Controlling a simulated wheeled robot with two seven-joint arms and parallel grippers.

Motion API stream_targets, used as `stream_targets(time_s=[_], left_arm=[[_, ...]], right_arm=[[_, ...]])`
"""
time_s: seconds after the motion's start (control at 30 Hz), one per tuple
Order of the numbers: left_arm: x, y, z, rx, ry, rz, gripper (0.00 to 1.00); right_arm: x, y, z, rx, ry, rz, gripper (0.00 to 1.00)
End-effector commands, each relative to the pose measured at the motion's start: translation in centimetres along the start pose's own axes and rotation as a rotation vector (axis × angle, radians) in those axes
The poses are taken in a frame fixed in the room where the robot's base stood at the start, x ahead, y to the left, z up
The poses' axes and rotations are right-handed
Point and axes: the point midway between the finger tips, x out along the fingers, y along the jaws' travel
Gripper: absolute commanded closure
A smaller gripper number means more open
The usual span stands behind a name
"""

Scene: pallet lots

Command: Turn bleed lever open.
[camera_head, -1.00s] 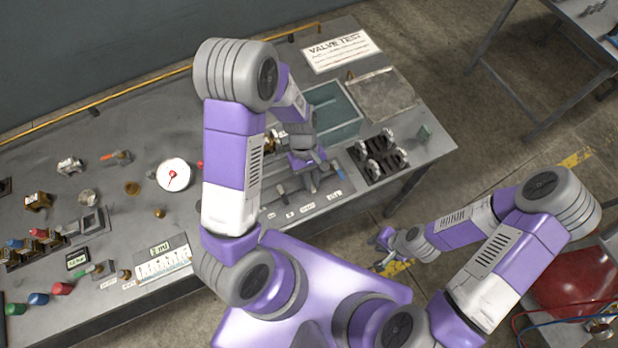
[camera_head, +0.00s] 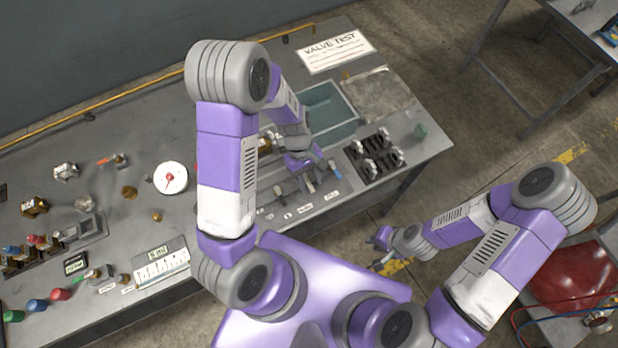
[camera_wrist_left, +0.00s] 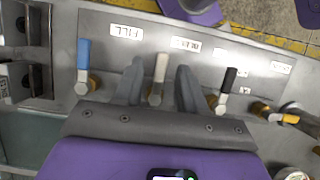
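In the left wrist view a row of levers stands on a grey panel with white labels: a blue lever (camera_wrist_left: 84,55), a white lever (camera_wrist_left: 159,72), a black lever (camera_wrist_left: 227,85) and an orange lever (camera_wrist_left: 285,118). The labels appear upside down; I cannot tell surely which one marks the bleed lever. My left gripper (camera_wrist_left: 158,82) is open, with one finger on each side of the white lever and visible gaps. In the head view my left gripper (camera_head: 308,166) is over the lever panel, partly hidden by its arm. My right gripper (camera_head: 379,250) hangs off the bench and looks open and empty.
A teal basin (camera_head: 330,112) lies beyond the levers. A black rack (camera_head: 375,156) with metal parts stands right of them. A red seat-like object (camera_head: 570,275) is at the lower right.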

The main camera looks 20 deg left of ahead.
Motion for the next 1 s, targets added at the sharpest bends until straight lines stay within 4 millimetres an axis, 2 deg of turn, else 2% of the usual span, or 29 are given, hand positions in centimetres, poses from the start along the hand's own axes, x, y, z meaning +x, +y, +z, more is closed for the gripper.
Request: stream_targets(time_s=[0.27,0.37,0.7,0.83,1.0], left_arm=[[-0.1,0.0,0.0,0.002,-0.001,-0.002,0.6],[-1.1,0.0,0.0,0.003,0.001,0.0,0.6],[-6.5,0.1,0.0,0.002,0.002,0.001,0.6],[-7.4,0.0,0.0,0.0,0.001,0.0,0.6],[-7.6,0.0,0.0,0.0,-0.001,-0.002,0.6]], right_arm=[[0.0,0.0,0.0,0.0,0.0,0.0,0.75],[-0.2,-0.1,0.0,0.0,0.0,0.0,0.75],[-1.0,-0.4,0.0,0.0,0.0,0.0,0.75],[-1.0,-0.4,0.0,0.0,0.0,0.0,0.75],[-1.0,-0.4,0.0,0.0,0.0,0.0,0.75]])
